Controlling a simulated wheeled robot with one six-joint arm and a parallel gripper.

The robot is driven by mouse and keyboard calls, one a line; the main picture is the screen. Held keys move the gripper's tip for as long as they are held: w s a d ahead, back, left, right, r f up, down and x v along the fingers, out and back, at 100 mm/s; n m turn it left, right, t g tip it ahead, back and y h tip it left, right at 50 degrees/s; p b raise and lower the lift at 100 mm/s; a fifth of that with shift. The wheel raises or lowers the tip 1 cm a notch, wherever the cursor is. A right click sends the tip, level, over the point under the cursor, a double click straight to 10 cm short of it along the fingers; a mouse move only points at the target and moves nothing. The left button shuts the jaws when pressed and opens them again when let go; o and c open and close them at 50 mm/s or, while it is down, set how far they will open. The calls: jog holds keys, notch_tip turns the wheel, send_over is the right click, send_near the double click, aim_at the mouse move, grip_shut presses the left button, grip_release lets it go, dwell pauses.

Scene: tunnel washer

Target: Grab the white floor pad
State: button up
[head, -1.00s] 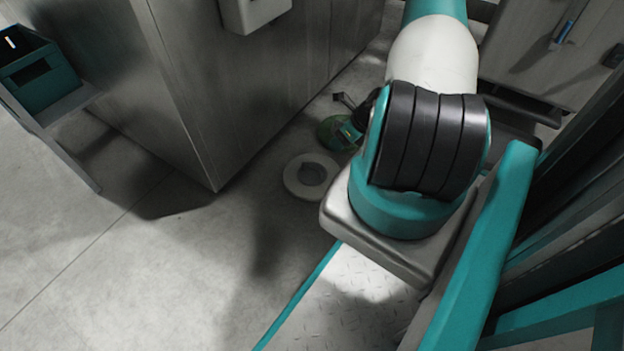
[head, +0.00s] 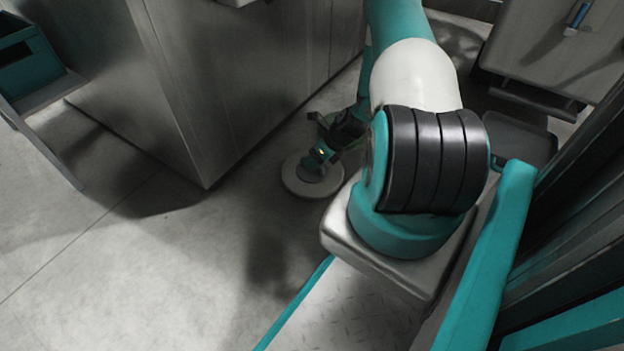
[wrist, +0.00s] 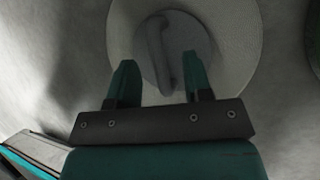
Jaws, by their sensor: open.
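The white floor pad (head: 296,184) is a round ring with a grey centre, lying on the floor beside the steel cabinet in the head view. In the wrist view the pad (wrist: 238,35) fills the upper middle, with a grey raised bar across its grey centre disc. My gripper (wrist: 160,78) is open, its two teal fingers pointing at the grey centre on either side of the bar's lower end. In the head view my gripper and arm hide part of the pad. I cannot tell whether the fingers touch it.
A tall steel cabinet (head: 235,90) stands just left of the pad. A teal bin (head: 25,60) sits on a stand at far left. A green object (wrist: 313,40) shows at the wrist view's right edge. The floor (head: 170,270) in front is clear.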

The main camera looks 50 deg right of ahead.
jog(key=shift+x, duration=0.85)
jog(key=shift+r, duration=0.1)
grip_shut()
jog(key=shift+r, duration=0.1)
